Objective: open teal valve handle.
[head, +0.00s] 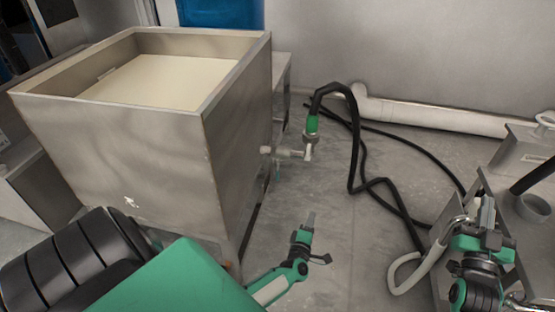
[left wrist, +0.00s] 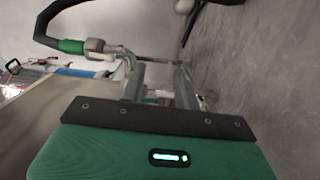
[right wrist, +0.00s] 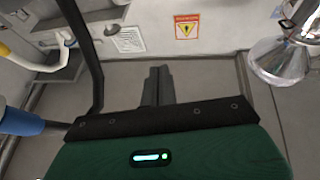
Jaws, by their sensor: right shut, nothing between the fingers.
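The valve (head: 288,153) sticks out of the right wall of the metal tank, low down. A small teal piece, seemingly its handle (head: 278,167), hangs below it and is too small to make out well. My left gripper (head: 311,218) is in front of and below the valve, apart from it in the head view. In the left wrist view its two fingers (left wrist: 160,82) are apart, with the valve fitting (left wrist: 122,54) beyond them. A small pale teal patch shows between the fingers; I cannot tell if it is the handle. My right gripper (head: 487,212) is shut and empty at the right.
The tank (head: 150,130) holds a cream-coloured content. A black hose (head: 354,140) with a green connector (head: 312,124) runs from the valve across the floor. A metal machine (head: 520,200) stands at the right, near my right gripper. The floor between is mostly open.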

